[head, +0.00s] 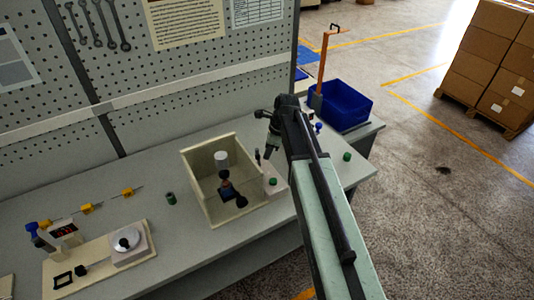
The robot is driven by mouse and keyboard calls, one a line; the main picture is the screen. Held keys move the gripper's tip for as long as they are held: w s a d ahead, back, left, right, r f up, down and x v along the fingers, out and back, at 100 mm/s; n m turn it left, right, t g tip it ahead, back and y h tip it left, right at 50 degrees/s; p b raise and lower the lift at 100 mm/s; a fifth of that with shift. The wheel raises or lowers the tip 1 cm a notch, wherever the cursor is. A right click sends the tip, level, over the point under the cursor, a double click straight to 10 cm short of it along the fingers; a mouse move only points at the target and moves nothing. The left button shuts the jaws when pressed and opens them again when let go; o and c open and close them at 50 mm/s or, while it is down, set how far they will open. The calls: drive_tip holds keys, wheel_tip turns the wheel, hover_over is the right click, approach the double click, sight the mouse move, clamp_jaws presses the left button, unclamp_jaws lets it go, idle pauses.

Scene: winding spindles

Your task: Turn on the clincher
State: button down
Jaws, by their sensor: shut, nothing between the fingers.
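No label marks any machine as the clincher, so I cannot tell which one it is. A cream open-topped box (197,190) on the bench holds a device with a white cylinder (221,160) above a dark base. My gripper (268,157) is shut and empty, pointing down over the right side of the box, near the pale block. Whether it touches anything is not clear. My arm hides part of the bench to the right of the block.
A cream plate (98,271) at left carries a round grey unit (129,246) with a black knob and a device with a red display (64,230). Small green cylinders (171,198) stand on the bench. A blue bin (347,108) is at right. A pegboard (160,85) rises behind.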

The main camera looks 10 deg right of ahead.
drive_tip(key=shift+s+d+r, duration=0.15)
drive_tip(key=shift+d, duration=0.3)
drive_tip(key=w+d+r+p, duration=0.2)
drive_tip(key=d+r+p, duration=0.2)
drive_tip(key=r+p, duration=0.6)
drive_tip(key=shift+r, duration=0.15)
